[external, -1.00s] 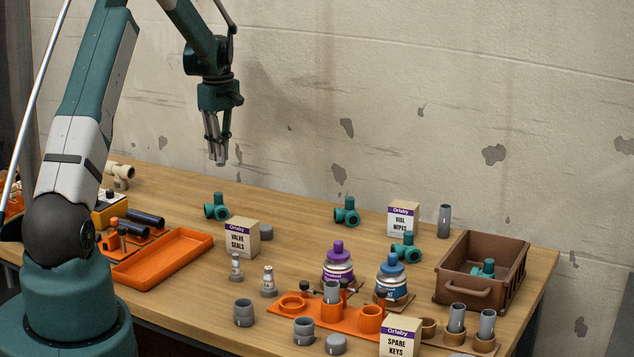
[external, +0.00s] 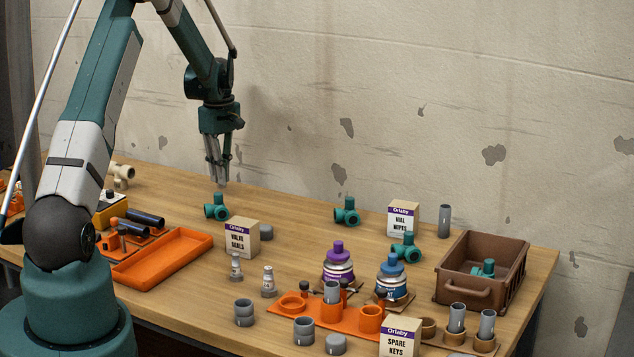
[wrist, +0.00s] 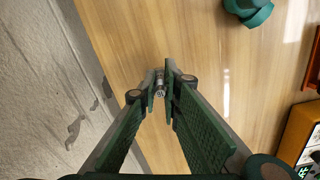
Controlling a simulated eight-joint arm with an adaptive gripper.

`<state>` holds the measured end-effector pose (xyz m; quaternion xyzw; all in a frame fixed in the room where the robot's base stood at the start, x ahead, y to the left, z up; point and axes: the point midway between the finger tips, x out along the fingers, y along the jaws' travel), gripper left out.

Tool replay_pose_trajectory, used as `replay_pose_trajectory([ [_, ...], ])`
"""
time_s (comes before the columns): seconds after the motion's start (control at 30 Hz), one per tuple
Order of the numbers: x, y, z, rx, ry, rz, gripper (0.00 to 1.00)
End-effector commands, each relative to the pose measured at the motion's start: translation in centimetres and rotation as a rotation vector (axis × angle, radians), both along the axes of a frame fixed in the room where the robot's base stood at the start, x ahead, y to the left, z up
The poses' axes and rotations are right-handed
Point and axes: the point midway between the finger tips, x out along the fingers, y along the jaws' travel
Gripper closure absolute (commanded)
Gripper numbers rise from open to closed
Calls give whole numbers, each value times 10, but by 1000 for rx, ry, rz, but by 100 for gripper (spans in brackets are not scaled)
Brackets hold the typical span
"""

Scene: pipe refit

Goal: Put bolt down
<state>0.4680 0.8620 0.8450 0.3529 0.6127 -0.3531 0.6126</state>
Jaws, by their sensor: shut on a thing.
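My gripper (external: 217,183) points down above the far left part of the table, near the wall. In the wrist view my gripper (wrist: 161,85) is shut on a small grey metal bolt (wrist: 160,88), held between the fingertips. The bolt is too small to make out clearly in the external view. Bare wooden table (external: 290,208) lies beneath the fingertips, and the bolt appears to be still off the surface, though the exact gap is hard to tell.
A teal pipe fitting (external: 216,207) stands close to my gripper; it also shows in the wrist view (wrist: 249,10). A Valve Seals box (external: 242,237) and an orange tray (external: 162,257) are nearer the front. The wall (wrist: 45,90) is close behind. Table between the teal fittings is clear.

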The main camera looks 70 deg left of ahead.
Motion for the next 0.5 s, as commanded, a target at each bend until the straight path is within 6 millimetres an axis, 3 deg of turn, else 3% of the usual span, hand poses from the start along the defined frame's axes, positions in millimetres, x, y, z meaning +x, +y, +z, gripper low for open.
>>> replay_pose_trajectory([
  [0.2, 0, 0, -18, 0, 0, 0, 100],
  [0.5, 0, 0, -18, 0, 0, 0, 100],
])
